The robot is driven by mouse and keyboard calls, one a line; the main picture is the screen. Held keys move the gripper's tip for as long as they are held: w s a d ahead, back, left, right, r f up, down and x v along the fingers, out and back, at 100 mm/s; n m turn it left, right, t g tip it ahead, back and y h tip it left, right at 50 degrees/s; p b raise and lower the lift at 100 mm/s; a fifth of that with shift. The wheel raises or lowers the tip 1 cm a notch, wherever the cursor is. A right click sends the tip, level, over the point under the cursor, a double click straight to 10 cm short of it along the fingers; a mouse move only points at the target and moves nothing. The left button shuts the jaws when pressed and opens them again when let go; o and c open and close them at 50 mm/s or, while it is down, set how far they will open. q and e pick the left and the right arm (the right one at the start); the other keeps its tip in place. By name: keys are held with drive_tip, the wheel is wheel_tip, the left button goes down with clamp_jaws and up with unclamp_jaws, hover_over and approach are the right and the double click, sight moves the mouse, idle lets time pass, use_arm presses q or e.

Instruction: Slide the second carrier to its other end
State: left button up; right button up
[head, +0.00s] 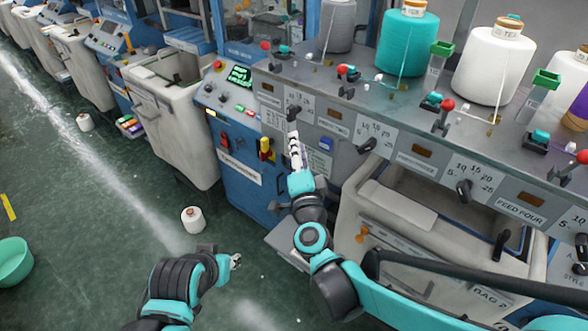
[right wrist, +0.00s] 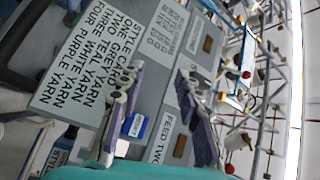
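I cannot tell for sure which part is the second carrier. Red-ball fittings with teal blocks stand along the machine's top ledge; one (head: 345,72) is in front of the teal yarn cone (head: 407,42). Black knobs sit by number scales on the front panel, one (head: 366,147) right of my right gripper. My right gripper (head: 294,137) is at the panel, just below the leftmost knob (head: 293,112). In the right wrist view its fingers (right wrist: 160,72) are apart and empty, near the FEED TWO plate (right wrist: 187,103). My left gripper (head: 236,261) is low over the floor, its fingers unclear.
Grey (head: 340,25) and white (head: 487,65) yarn cones stand on the ledge. A pale bin (head: 430,240) is under the panel. A cone (head: 193,220) and a green tub (head: 14,264) are on the floor. The aisle at left is mostly clear.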

wheel_tip(320, 180, down, 15)
drive_tip(key=m+g+h, duration=0.3)
drive_tip(key=m+h, duration=0.4)
drive_tip(key=m, duration=0.3)
drive_tip(key=shift+n, duration=0.3)
drive_tip(key=b+x, duration=0.1)
drive_tip(key=x, duration=0.6)
clamp_jaws()
